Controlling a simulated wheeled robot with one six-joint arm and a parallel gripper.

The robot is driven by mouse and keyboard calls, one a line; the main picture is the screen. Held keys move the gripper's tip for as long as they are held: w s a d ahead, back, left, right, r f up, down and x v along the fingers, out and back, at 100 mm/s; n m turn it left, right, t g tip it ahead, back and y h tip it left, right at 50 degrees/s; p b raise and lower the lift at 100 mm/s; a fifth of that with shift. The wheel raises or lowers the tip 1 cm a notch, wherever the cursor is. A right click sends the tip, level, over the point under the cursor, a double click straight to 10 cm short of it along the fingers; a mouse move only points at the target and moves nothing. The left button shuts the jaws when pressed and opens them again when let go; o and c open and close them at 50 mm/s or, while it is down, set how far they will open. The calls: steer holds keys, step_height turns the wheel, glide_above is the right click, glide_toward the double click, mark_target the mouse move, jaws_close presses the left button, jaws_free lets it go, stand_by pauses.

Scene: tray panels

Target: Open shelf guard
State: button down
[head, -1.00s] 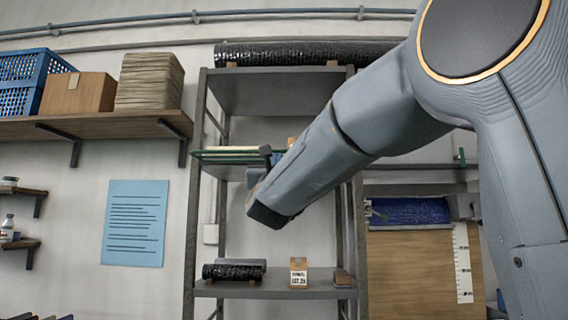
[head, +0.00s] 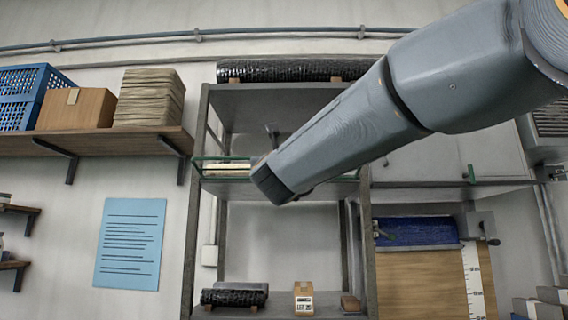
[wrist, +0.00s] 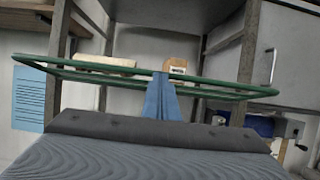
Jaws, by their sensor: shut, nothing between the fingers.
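The shelf guard is a green rail frame (head: 222,160) across the front of the middle shelf of the grey rack. In the wrist view the guard (wrist: 95,72) looks like a long, thin loop seen nearly edge-on. My gripper (wrist: 163,78) is shut and empty. Its blue fingers stand upright at the middle of the guard and overlap the rail in the picture; I cannot tell whether they touch it. In the head view my arm hides the gripper and the middle of the guard.
Behind the guard are a pale block (wrist: 105,61) and a brown labelled box (wrist: 175,67). The lower shelf holds a dark roll (head: 234,296) and a small carton (head: 303,298). A wall shelf (head: 95,140) is at left. Rack posts (head: 194,215) flank the opening.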

steer(key=shift+d+f, duration=0.1)
steer(key=f+b+v, duration=0.1)
steer(key=b+v, duration=0.7)
steer(key=v, duration=0.5)
steer(key=shift+w+f, duration=0.35)
steer(key=shift+w, duration=0.05)
